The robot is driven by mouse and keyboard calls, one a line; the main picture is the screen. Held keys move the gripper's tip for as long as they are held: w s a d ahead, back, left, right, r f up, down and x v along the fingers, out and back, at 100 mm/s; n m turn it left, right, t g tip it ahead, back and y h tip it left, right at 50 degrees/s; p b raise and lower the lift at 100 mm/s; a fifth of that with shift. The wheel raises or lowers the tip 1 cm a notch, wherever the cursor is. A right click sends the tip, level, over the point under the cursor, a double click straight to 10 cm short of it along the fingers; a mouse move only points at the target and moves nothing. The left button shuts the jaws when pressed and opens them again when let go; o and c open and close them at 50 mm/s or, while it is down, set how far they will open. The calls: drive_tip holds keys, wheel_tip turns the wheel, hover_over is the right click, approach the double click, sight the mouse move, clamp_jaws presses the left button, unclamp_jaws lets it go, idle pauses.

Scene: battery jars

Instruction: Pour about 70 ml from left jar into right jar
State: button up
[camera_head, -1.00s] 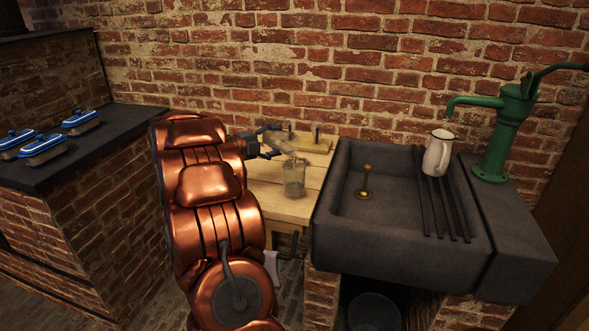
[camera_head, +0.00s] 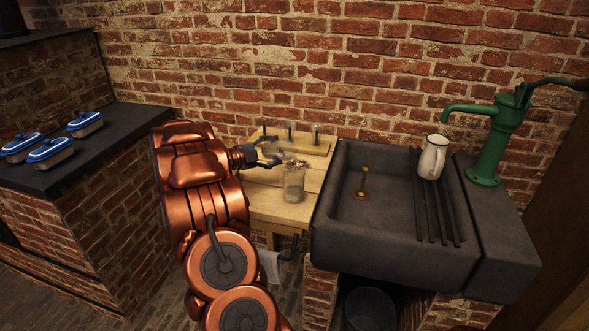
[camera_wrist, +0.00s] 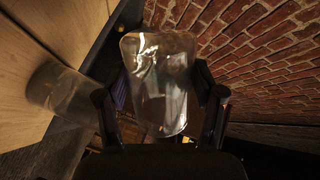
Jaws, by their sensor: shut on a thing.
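My gripper (camera_head: 270,154) is shut on the left jar, a clear glass jar that shows best between the fingers in the wrist view (camera_wrist: 160,85). In the head view this jar is faint and looks tipped over toward the right jar. The right jar (camera_head: 294,184), also clear glass, stands upright on the wooden table, just right of and below my gripper. It also shows at the left of the wrist view (camera_wrist: 60,92), apart from the held jar there. The right jar looks cloudy. I cannot make out liquid levels or a stream.
The wooden table (camera_head: 270,205) has a raised rack (camera_head: 300,146) at its back, by the brick wall. A dark stone sink (camera_head: 400,255) adjoins on the right, with a white jug (camera_head: 433,157) and a green pump (camera_head: 494,140). Blue-lidded dishes (camera_head: 51,150) sit on the left counter.

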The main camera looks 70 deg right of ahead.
drive_tip(key=shift+r+p, duration=0.1)
drive_tip(key=shift+p, duration=0.3)
drive_tip(key=shift+f+n+p, duration=0.5)
drive_tip(key=shift+n+p, duration=0.3)
drive_tip(key=shift+p, duration=0.4)
drive_tip(key=r+n+p, duration=0.1)
drive_tip(key=p, duration=0.1)
drive_tip(key=shift+s+r+p, duration=0.1)
drive_tip(key=shift+r+p, duration=0.05)
drive_tip(key=shift+p, duration=0.2)
drive_tip(key=shift+g, duration=0.3)
